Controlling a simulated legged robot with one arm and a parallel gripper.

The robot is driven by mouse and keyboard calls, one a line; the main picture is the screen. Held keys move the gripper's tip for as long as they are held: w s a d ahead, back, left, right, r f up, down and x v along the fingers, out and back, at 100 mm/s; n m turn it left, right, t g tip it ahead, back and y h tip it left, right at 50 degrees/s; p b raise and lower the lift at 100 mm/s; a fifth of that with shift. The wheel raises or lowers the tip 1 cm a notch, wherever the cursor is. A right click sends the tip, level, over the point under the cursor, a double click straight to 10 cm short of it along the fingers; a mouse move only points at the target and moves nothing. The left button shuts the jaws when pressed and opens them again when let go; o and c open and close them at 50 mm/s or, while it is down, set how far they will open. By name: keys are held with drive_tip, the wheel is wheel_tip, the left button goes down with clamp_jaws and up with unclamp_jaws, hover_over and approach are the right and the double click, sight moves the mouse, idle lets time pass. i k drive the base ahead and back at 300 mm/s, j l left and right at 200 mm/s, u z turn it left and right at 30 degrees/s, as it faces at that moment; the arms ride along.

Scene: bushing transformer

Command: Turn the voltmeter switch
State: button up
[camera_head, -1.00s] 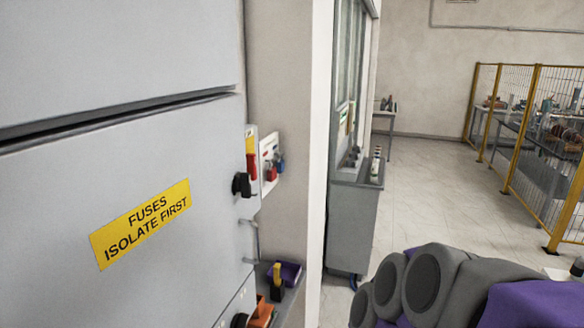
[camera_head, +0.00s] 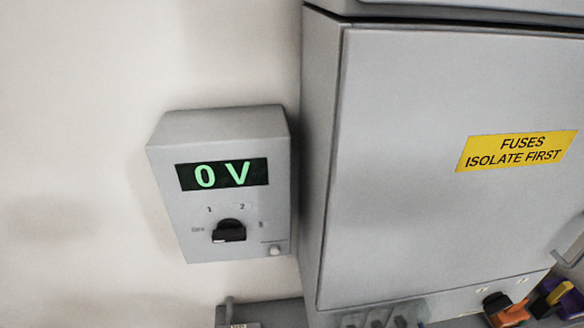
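The voltmeter (camera_head: 167,205) is a grey box on the pale wall, left of the large cabinet. Its dark display (camera_head: 222,174) reads "0 V" in green. Below the display is the black rotary switch (camera_head: 229,231), with marks around it including 1 and 2. A small pale button sits at the lower right of the box's face. My gripper is not in view.
The large grey cabinet (camera_head: 420,110) stands right of the voltmeter, with a yellow "FUSES ISOLATE FIRST" label (camera_head: 515,150). A grey ledge with an orange item (camera_head: 509,313) runs along the bottom right. The wall left of the voltmeter is bare.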

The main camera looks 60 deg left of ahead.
sight(228, 230)
drive_tip(key=u, duration=2.7)
